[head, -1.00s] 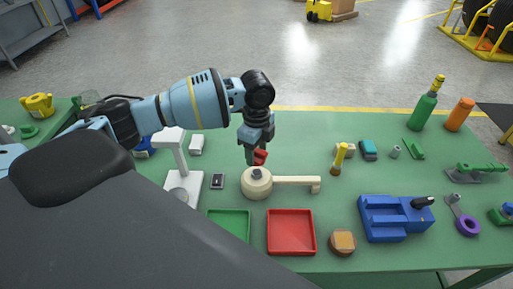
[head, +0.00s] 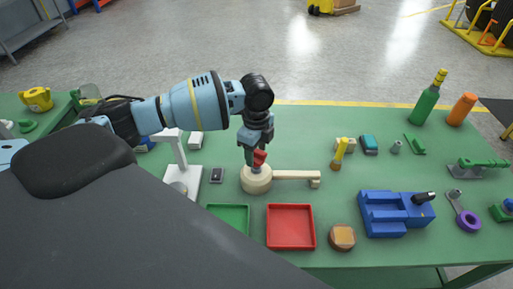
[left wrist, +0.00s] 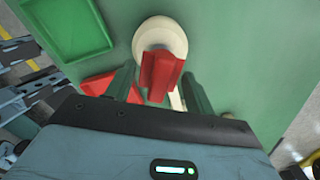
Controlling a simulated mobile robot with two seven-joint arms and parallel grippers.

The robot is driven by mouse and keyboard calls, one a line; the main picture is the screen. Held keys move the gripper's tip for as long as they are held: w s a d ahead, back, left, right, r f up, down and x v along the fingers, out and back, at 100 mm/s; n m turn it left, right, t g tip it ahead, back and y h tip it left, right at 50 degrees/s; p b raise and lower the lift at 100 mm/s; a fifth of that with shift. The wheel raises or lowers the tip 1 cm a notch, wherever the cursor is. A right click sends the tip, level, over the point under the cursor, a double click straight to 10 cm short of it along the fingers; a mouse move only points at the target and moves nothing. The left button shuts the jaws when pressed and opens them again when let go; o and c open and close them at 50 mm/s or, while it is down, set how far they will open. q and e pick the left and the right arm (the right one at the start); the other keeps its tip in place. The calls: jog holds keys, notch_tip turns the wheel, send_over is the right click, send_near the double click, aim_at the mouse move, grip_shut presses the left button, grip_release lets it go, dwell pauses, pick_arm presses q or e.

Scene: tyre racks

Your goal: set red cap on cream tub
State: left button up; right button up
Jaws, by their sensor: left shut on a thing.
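My left gripper (head: 254,159) is shut on the red cap (head: 260,158), right over the cream tub (head: 256,182). In the left wrist view the red cap (left wrist: 158,72) sits between my two green fingers (left wrist: 158,88) and overlaps the near side of the cream tub (left wrist: 160,36). I cannot tell whether cap and tub touch. My right gripper is not in view.
A green tray (head: 229,217) and a red tray (head: 290,227) lie in front of the tub. A white stand (head: 180,170) is to its left. A yellow tool (head: 340,153) and a blue fixture (head: 392,214) are to the right. Bare bench lies behind the tub.

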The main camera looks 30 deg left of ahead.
pick_arm(q)
jog(key=shift+f, duration=1.45)
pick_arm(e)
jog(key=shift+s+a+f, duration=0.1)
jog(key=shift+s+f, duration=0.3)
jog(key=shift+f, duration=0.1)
pick_arm(q)
jog(key=shift+f+b, duration=0.4)
jog(key=shift+f, duration=0.25)
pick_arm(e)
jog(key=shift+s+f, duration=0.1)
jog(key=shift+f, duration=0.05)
pick_arm(q)
jog(key=shift+f, duration=0.1)
jog(key=o, duration=1.5)
jog(key=shift+r+p, duration=0.7)
jog(key=shift+r, duration=0.85)
jog(key=shift+r+p, duration=0.4)
jog(key=shift+r, duration=3.05)
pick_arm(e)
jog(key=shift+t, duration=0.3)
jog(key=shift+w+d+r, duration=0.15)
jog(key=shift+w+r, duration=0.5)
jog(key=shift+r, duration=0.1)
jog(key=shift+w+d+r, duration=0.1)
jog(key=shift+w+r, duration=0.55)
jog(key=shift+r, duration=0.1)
